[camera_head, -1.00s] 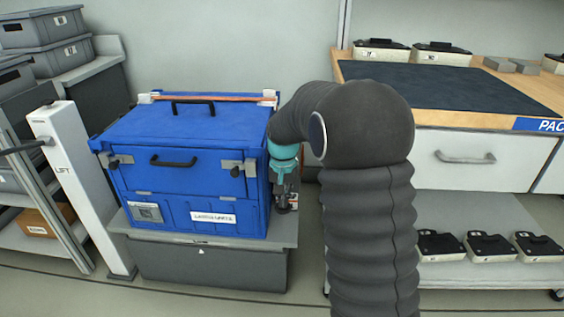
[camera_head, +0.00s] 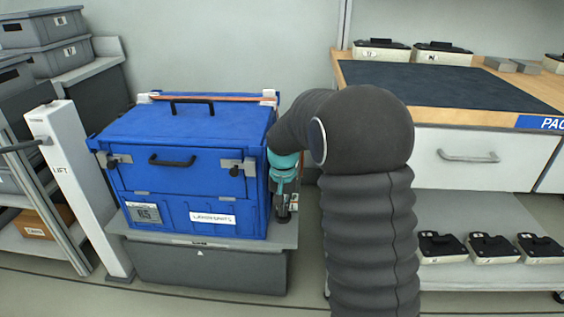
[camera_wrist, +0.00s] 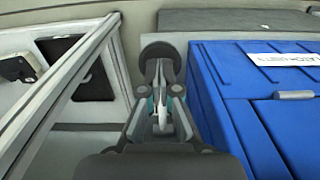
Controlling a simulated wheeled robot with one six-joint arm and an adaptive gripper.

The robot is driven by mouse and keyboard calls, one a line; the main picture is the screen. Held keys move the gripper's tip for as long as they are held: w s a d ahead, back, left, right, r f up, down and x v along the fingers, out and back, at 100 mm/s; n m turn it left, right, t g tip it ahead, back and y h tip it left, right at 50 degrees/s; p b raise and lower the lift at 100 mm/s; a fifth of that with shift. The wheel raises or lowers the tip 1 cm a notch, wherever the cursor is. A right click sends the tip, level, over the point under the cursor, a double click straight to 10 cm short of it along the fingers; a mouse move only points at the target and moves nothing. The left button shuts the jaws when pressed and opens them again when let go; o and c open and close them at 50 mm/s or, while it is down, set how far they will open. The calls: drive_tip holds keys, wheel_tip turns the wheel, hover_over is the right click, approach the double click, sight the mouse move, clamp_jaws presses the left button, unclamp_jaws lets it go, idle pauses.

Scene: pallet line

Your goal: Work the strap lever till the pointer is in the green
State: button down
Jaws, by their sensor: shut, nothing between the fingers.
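A blue crate (camera_head: 180,130) stands on a grey platform, with an orange strap (camera_head: 225,98) along the back of its lid. My gripper (camera_head: 283,217) points down close beside the crate's right side, low near the platform edge. A small pale fitting (camera_head: 294,200) shows just behind it, mostly hidden. In the wrist view my gripper (camera_wrist: 160,105) is shut with nothing held, and the blue crate (camera_wrist: 255,80) lies to its right. A dark rounded part (camera_wrist: 160,52) shows just beyond the fingertips; I cannot tell if it is the lever or if they touch. No pointer or green zone is readable.
A white lift post (camera_head: 75,185) stands left of the crate, by shelves of grey bins. A bench (camera_head: 470,90) with a drawer and a low shelf of several dark-lidded boxes (camera_head: 440,245) is on the right. My arm hides the space between crate and bench.

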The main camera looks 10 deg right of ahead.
sight(283, 221)
drive_tip(key=shift+f, duration=0.35)
drive_tip(key=shift+s+f+b, duration=0.15)
drive_tip(key=shift+f+b, duration=0.25)
drive_tip(key=shift+f, duration=0.3)
drive_tip(key=shift+a+f+b, duration=0.1)
drive_tip(key=shift+f+b, duration=0.35)
drive_tip(key=shift+f, duration=0.25)
drive_tip(key=shift+f+b, duration=0.45)
drive_tip(key=shift+f, duration=0.35)
drive_tip(key=r+p, duration=0.3)
drive_tip(key=r, duration=0.2)
drive_tip(key=r+p, duration=0.2)
drive_tip(key=shift+w+r+p, duration=0.15)
drive_tip(key=shift+w+p, duration=0.2)
drive_tip(key=shift+w+d+r, duration=0.15)
drive_tip(key=shift+d+r, duration=0.05)
drive_tip(key=shift+r, duration=0.9)
